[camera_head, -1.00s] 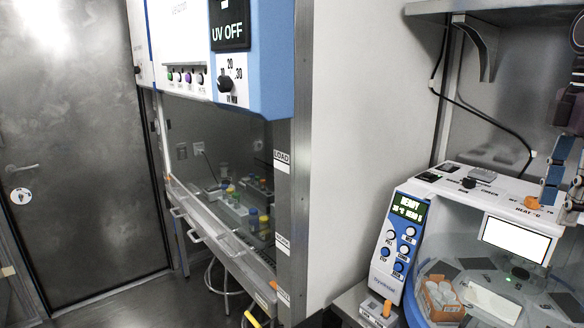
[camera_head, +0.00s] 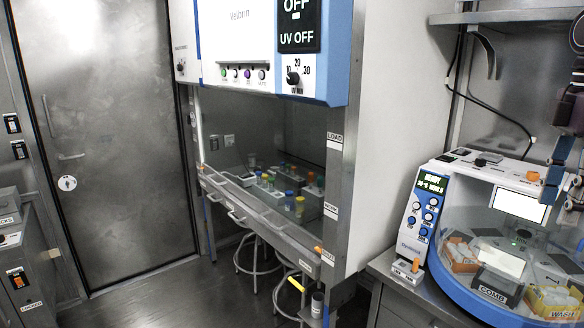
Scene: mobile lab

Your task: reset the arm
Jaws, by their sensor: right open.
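My right gripper (camera_head: 563,198) hangs at the right edge of the head view, with its fingers pointing down. It is open, and I see nothing between its fingers. Part of it is cut off by the picture edge. Dark links of my right arm show above it. In the picture it overlaps the right part of the blue and white round machine (camera_head: 428,220); I cannot tell the gap between them. My left arm and gripper are not in view.
A fume hood (camera_head: 335,215) with several capped vials inside stands in the middle. A closed metal door (camera_head: 100,130) is at the left. Stools (camera_head: 262,262) stand under the hood. Bare floor (camera_head: 165,295) lies before the door. A shelf (camera_head: 500,17) is at the upper right.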

